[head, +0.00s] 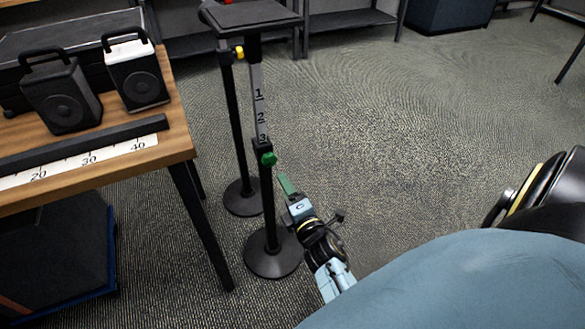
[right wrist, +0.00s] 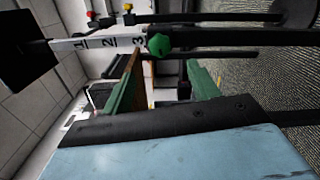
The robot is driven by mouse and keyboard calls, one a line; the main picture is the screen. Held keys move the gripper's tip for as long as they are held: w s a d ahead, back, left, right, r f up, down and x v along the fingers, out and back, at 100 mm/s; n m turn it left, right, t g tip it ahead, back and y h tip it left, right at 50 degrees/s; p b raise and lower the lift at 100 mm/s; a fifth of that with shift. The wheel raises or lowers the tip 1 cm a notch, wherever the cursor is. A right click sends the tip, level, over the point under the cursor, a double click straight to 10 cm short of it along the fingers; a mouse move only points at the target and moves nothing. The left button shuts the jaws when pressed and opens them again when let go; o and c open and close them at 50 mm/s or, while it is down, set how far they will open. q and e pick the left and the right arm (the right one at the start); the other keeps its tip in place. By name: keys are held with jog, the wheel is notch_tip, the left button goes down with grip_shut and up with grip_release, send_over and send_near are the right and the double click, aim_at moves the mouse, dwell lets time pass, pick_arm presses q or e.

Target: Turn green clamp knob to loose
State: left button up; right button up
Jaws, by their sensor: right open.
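The green clamp knob (head: 269,159) sits on the front black stand's post, just below the printed 3 of a numbered scale strip (head: 259,100). In the right wrist view the knob (right wrist: 160,44) lies ahead of the fingertips, roughly between their lines. My right gripper (head: 286,184) is just below and to the right of the knob in the head view, apart from it. Its green fingers are open and empty, and the right wrist view shows the gap between them (right wrist: 166,78). My left gripper is not in view.
A second stand has a yellow knob (head: 239,52). A black platform (head: 249,14) tops the stands. A wooden table (head: 176,128) with two speakers (head: 137,75) and a ruler (head: 90,162) stands left. Carpet to the right is clear.

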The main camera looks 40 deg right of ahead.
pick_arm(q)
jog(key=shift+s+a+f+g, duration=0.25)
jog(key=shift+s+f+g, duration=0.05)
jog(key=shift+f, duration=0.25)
pick_arm(e)
jog(key=shift+v, duration=1.4)
